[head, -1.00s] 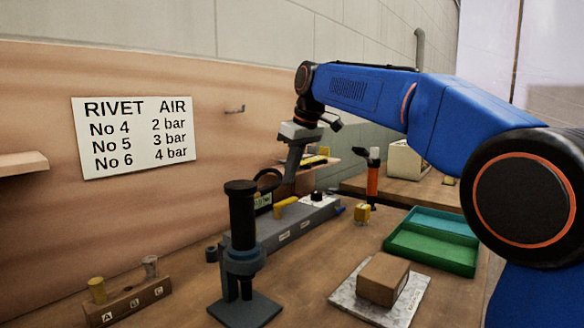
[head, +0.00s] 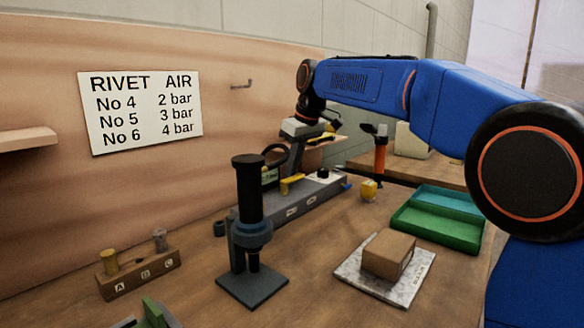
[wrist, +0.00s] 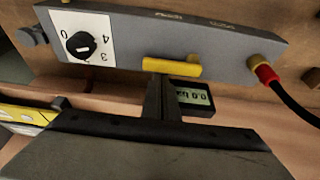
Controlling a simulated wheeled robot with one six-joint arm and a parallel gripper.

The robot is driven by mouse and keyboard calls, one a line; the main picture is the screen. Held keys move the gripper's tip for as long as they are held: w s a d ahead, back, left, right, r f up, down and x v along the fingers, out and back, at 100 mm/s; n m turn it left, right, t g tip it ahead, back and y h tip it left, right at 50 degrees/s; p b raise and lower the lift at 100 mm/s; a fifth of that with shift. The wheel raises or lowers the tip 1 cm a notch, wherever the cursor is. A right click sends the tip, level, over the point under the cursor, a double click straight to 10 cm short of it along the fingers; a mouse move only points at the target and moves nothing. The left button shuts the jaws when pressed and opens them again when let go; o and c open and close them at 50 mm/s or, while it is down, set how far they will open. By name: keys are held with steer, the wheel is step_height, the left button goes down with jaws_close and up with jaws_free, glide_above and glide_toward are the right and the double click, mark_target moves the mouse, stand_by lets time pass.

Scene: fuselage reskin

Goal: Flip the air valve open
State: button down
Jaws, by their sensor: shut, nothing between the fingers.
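The yellow valve lever (wrist: 172,67) lies along the edge of the grey air panel (wrist: 215,45) in the wrist view. It also shows in the head view (head: 291,184) on the panel (head: 310,203). My gripper (wrist: 158,76) is shut and empty, its fingertips right at the lever's left part; I cannot tell whether they touch it. In the head view my gripper (head: 296,168) points down just above the panel, behind the lever. A small digital gauge (wrist: 193,97) beside the fingers seems to read zero.
A black dial (wrist: 81,45) sits at the panel's left, and a hose with a red and yellow fitting (wrist: 263,72) at its right. A black press-like tool (head: 248,205) stands in front of the panel. Green trays (head: 440,228) and a brown block (head: 388,253) lie to the right.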

steer(key=m, duration=0.2)
steer(key=s+d+m+h, duration=0.1)
steer(key=m, duration=0.1)
steer(key=d+m+t, duration=0.1)
steer(key=m, duration=0.1)
steer(key=shift+s+d+h, duration=0.1)
steer(key=shift+s+h, duration=0.3)
steer(key=m, duration=0.1)
steer(key=s+m, duration=0.1)
steer(key=shift+d+m+h, duration=0.35)
steer(key=shift+m+h, duration=0.05)
steer(key=s+m, duration=0.1)
steer(key=m, duration=0.1)
steer(key=s+m+h, duration=0.1)
steer(key=m, duration=0.1)
steer(key=shift+d, duration=0.4)
steer(key=shift+s+d, duration=0.25)
steer(key=shift+d, duration=0.35)
steer(key=v, duration=1.7)
steer(key=shift+s+a, duration=0.25)
steer(key=shift+a, duration=0.05)
